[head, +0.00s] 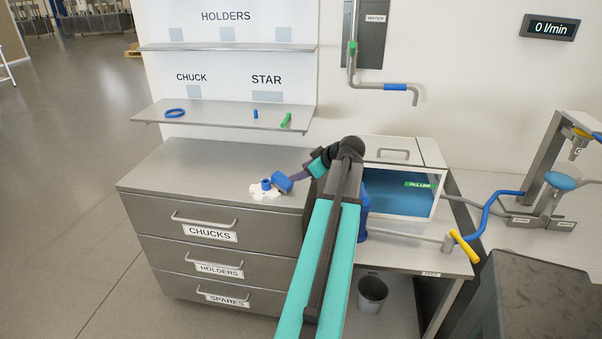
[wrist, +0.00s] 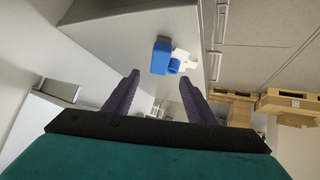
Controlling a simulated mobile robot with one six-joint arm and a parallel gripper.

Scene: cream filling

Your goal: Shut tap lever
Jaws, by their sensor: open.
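A water pipe comes down by the WATER panel (head: 375,18) and ends in a spout with a blue band (head: 396,87). A small green lever (head: 352,47) sits on its upright part. A yellow lever (head: 464,248) sits tilted on the pipe at the right of the lower table. I cannot tell which one the task means. My gripper (head: 298,175) is over the drawer cabinet's top, well away from both levers. In the wrist view my gripper (wrist: 158,90) has its purple fingers apart with nothing between them.
A water tank (head: 400,190) stands right of my arm. The flow display (head: 550,27) reads 0 l/min. Shelves hang behind the cabinet.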

